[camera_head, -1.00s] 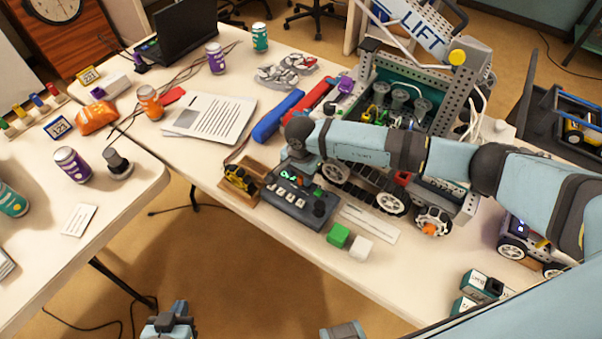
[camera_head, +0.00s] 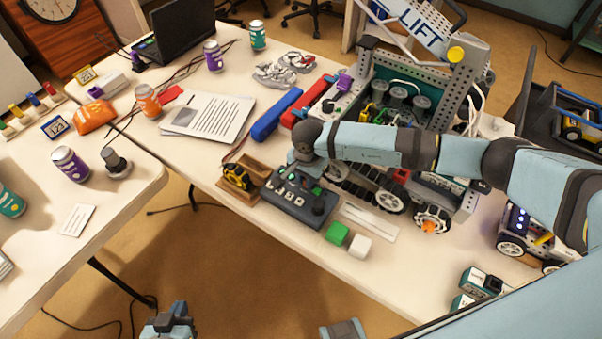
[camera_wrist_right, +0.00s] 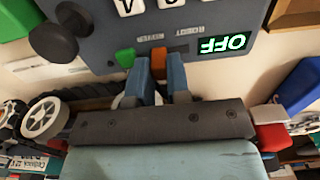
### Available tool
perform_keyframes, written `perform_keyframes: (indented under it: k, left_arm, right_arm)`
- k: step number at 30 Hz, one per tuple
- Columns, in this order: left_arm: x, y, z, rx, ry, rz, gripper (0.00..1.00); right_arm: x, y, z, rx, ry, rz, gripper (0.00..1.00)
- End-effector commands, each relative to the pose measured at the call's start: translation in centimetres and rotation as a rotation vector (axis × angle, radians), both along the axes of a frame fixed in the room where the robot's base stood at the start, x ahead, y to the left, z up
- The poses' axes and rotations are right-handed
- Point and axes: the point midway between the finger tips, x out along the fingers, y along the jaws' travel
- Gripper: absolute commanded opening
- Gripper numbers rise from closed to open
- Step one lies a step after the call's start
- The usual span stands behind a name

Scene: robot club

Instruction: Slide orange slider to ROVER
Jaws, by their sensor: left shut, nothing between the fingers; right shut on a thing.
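The dark grey control box (camera_head: 283,208) sits on the right table, with white lettered keys and a black knob; it also shows in the right wrist view (camera_wrist_right: 90,58). The small orange slider (camera_wrist_right: 158,63) stands at the box's edge, between the two blue-grey fingers of my right gripper (camera_wrist_right: 160,76), which is shut on it. A green slider (camera_wrist_right: 125,60) is beside it. A small display (camera_wrist_right: 225,43) reads OFF, upside down in the wrist view. In the head view my right gripper hides the orange slider. My left gripper (camera_head: 170,318) is shut and empty, low in front of the tables.
A wheeled rover (camera_head: 385,190) stands right behind the box, close to my right arm. A wooden tray with a yellow-black item (camera_head: 237,177) is left of the box. Green (camera_head: 337,233) and white (camera_head: 360,246) blocks lie in front. Blue (camera_head: 277,115) and red bars lie behind.

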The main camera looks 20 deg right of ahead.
Motion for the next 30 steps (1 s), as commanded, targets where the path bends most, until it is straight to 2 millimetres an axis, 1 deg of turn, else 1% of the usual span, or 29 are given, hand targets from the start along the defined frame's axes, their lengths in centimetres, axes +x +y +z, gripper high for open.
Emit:
perform_keyframes:
  k: [1, 6, 7, 8, 9, 10, 17, 20, 23, 25, 30]
  left_arm:
    - [0.0, 0.0, 0.0, 0.0, 0.0, 0.0, 0.0]
    - [0.0, 0.0, 0.1, 0.0, -0.001, 0.0, 0.0]
    - [0.0, 0.0, 0.1, 0.0, -0.001, 0.0, 0.0]
    - [0.0, 0.0, 0.1, 0.0, -0.001, 0.0, 0.0]
    - [0.0, 0.0, 0.1, 0.0, -0.001, 0.0, 0.0]
    - [0.0, 0.0, 0.1, 0.0, -0.001, 0.0, 0.0]
    - [0.0, 0.0, 0.1, 0.0, -0.001, 0.0, 0.0]
    - [0.0, 0.0, 0.1, 0.0, -0.001, 0.0, 0.0]
    - [0.0, 0.0, 0.0, 0.0, -0.001, 0.0, 0.0]
    - [0.0, 0.0, -0.1, -0.001, 0.0, 0.001, 0.0]
    - [0.0, 0.0, -0.4, -0.002, 0.003, 0.001, 0.0]
  right_arm:
    - [-0.3, -0.3, -0.1, -0.007, 0.009, 0.001, 0.0]
    - [-0.3, -0.3, -0.2, -0.009, 0.011, 0.0, 0.0]
    - [-0.3, -0.3, -0.2, -0.009, 0.011, 0.0, 0.24]
    - [-0.3, -0.3, -0.2, -0.008, 0.012, 0.0, 0.31]
    - [-0.3, -0.3, -0.2, -0.007, 0.011, 0.0, 0.4]
    - [-0.3, -0.3, -0.2, -0.007, 0.011, 0.0, 0.43]
    - [-0.2, -0.2, -0.1, -0.005, 0.009, 0.0, 0.43]
    - [-0.2, -0.2, 0.3, -0.004, 0.007, 0.001, 0.43]
    - [-0.1, -0.2, 1.3, -0.004, 0.004, 0.001, 0.43]
    - [-0.1, -0.3, 2.5, -0.005, 0.003, 0.001, 0.43]
    - [-0.1, -0.3, 6.5, -0.005, 0.003, 0.001, 0.43]
